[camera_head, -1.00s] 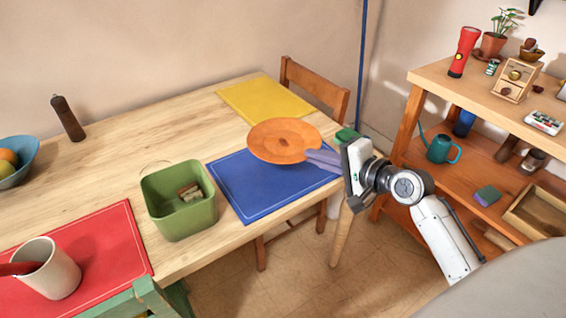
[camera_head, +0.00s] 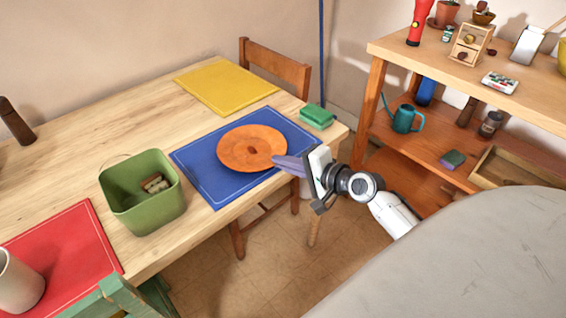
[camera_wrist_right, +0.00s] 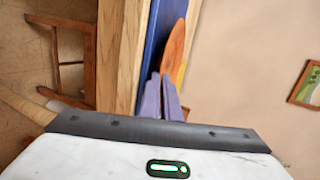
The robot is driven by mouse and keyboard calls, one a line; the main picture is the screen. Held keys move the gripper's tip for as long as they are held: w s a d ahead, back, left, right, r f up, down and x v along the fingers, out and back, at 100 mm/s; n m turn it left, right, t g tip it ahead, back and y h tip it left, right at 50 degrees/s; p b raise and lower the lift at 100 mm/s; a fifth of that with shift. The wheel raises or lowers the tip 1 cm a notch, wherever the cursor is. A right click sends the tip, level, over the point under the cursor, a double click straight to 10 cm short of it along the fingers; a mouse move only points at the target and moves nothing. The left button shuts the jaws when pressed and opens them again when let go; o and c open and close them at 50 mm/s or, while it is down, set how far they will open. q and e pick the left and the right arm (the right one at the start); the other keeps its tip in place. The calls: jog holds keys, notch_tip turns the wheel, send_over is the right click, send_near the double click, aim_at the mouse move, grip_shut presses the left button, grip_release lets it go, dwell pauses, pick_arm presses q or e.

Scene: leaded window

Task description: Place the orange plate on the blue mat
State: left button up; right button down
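The orange plate (camera_head: 250,141) is over the blue mat (camera_head: 212,190), nearly level, well within its outline. Whether it touches the mat cannot be told. My right gripper (camera_head: 276,160) is at the plate's near right rim, with its purple fingers close together on that rim. In the right wrist view the fingers (camera_wrist_right: 161,82) meet the edge of the plate (camera_wrist_right: 176,50), which shows as a narrow orange shape next to the blue mat (camera_wrist_right: 155,38). My left gripper is not in view.
A green box (camera_head: 145,215) with small items stands left of the blue mat. A green sponge (camera_head: 316,116) lies at its right corner. A yellow mat (camera_head: 225,86) and red mat (camera_head: 65,250) lie on the table. A chair (camera_head: 275,68) stands behind and a shelf (camera_head: 440,65) at right.

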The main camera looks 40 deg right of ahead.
jog(key=shift+f, duration=0.15)
jog(key=c, duration=2.3)
grip_release()
jog(key=shift+r, duration=0.25)
jog(key=v, duration=1.2)
jog(key=s+a+f+n+g, duration=0.2)
jog(key=s+a+f+n, duration=0.4)
jog(key=a+f+n, duration=0.3)
jog(key=s+a+f+n+g, duration=0.3)
jog(key=s+a+f+n, duration=0.2)
jog(key=a+f+n, duration=0.4)
jog(key=a+f, duration=0.3)
jog(key=shift+s+a+f, duration=0.3)
jog(key=shift+s+a, duration=0.1)
